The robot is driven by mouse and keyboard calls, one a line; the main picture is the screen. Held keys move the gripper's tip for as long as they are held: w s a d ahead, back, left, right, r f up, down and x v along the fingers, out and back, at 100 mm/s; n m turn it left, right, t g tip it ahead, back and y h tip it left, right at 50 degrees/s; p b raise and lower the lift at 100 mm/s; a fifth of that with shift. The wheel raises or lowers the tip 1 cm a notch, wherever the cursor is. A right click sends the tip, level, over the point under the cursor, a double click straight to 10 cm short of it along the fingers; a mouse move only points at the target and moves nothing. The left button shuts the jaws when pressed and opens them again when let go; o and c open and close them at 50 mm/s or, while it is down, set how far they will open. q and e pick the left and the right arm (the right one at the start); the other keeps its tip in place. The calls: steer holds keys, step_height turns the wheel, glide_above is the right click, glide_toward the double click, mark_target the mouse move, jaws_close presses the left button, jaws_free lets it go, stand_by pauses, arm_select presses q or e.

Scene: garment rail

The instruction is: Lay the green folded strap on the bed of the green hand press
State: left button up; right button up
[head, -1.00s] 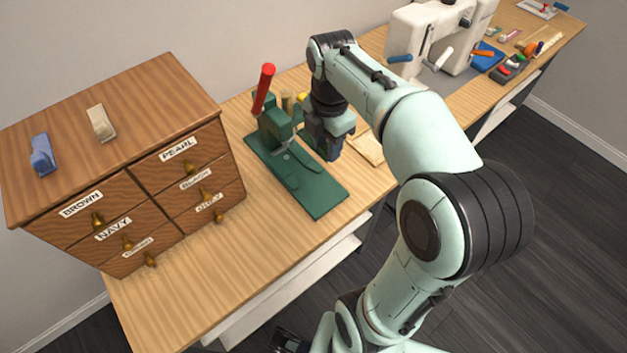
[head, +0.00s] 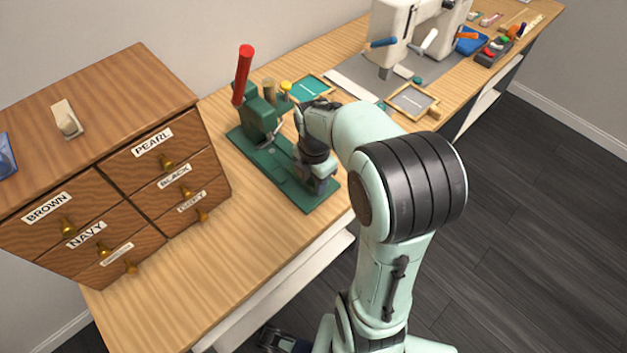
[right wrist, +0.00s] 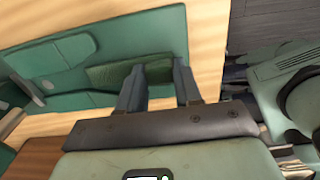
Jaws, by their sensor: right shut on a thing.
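The green hand press (head: 262,115) stands on the bench with its red lever (head: 243,75) raised and its flat green bed (head: 300,198) reaching toward the bench front. My right gripper (head: 322,182) is over the front part of the bed. In the right wrist view, the same gripper (right wrist: 160,66) is shut on the green folded strap (right wrist: 105,76). The strap sits low over the bed (right wrist: 150,30), roughly along it; whether it touches the bed I cannot tell. In the head view the strap is hidden by the gripper and arm.
A wooden drawer cabinet (head: 95,150) with labelled drawers stands left of the press. Small jars (head: 286,88) and a green framed tray (head: 311,88) are behind it. A sewing machine (head: 390,25) and a wooden framed tray (head: 412,101) are farther right. The bench front is clear.

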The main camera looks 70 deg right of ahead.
steer(key=shift+f, duration=0.1)
steer(key=o, duration=1)
arm_select(q)
steer(key=shift+w, duration=0.1)
arm_select(e)
steer(key=shift+r, duration=0.4)
arm_select(q)
steer(key=s+r+p, duration=0.1)
steer(key=r+p, duration=0.2)
steer(key=shift+s+g, duration=0.3)
steer(key=shift+s, duration=0.05)
arm_select(e)
step_height(320, 180, up, 12)
steer(key=shift+f, duration=0.2)
